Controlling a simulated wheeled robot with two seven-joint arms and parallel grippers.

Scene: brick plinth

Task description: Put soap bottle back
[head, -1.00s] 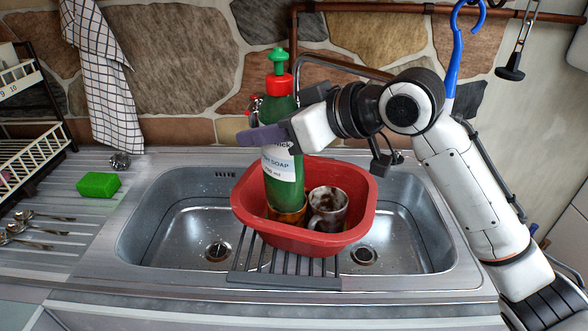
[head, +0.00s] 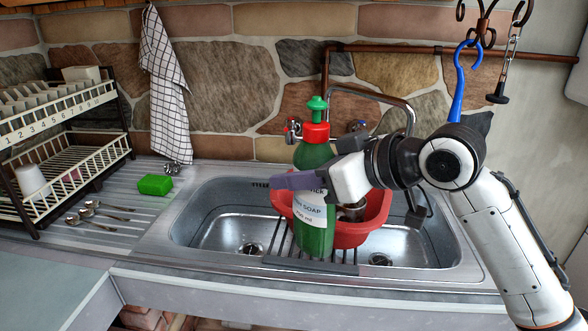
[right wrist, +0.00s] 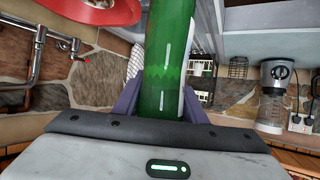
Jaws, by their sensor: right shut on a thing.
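The green soap bottle (head: 316,157) has a red collar, a green pump top and a white label. It is upright in front of the red basin (head: 372,233), and its lower end overlaps the dark rack in the picture. My right gripper (head: 297,181) is shut on the bottle at label height. In the right wrist view the green bottle (right wrist: 170,50) stands between the two purple fingers (right wrist: 165,105). Whether the bottle's base touches anything is unclear. My left gripper is not in view.
The basin sits over the steel sink (head: 212,225) and holds a mug (head: 351,212). A green sponge (head: 155,184) and several spoons (head: 95,212) lie on the left drainboard. A dish rack (head: 65,150) stands at the far left. A faucet (head: 400,104) is behind the basin.

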